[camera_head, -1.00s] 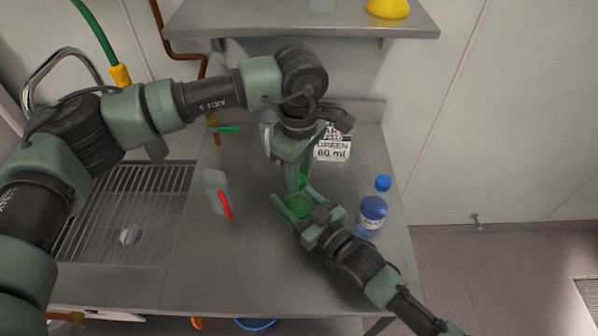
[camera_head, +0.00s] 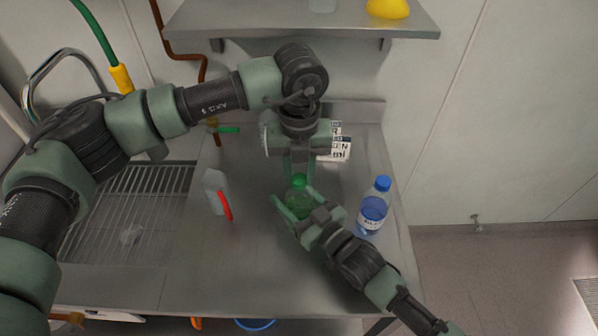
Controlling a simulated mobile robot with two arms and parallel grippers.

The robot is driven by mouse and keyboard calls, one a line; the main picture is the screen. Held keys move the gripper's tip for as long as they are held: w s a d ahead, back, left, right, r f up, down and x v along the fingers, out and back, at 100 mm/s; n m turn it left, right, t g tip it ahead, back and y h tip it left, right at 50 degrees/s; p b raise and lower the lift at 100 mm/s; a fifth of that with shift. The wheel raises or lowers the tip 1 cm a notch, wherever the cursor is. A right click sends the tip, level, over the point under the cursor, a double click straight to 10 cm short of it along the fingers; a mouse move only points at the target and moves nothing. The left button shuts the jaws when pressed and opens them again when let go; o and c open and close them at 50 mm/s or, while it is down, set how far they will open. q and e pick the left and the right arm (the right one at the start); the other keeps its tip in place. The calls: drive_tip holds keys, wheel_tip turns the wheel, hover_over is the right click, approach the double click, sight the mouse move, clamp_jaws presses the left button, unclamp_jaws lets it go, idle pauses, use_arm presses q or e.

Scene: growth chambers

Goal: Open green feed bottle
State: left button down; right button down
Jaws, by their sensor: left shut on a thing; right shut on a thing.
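The green feed bottle (camera_head: 298,201) stands on the steel counter in the middle of the view. My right gripper (camera_head: 296,207) is shut around its body from the front right. My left gripper (camera_head: 299,177) points down from above and is shut on the bottle's green cap (camera_head: 299,180). The cap looks seated at the bottle's top; whether it is loose cannot be told. The fingers of both grippers hide parts of the bottle.
A blue bottle (camera_head: 373,207) stands to the right, near my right gripper. A grey-white container with a red strip (camera_head: 216,192) is at the left. A label card (camera_head: 338,147) stands behind, partly hidden by my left wrist. A sink grate (camera_head: 125,215) lies left.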

sight(299, 178)
use_arm(q)
drive_tip(key=n, duration=0.8)
drive_tip(key=shift+w+n, duration=0.1)
drive_tip(key=shift+n, duration=0.3)
drive_tip(key=shift+r, duration=0.15)
drive_tip(key=shift+r, duration=1)
drive_tip(key=shift+r, duration=2)
use_arm(e)
drive_tip(key=shift+c, duration=1.9)
unclamp_jaws()
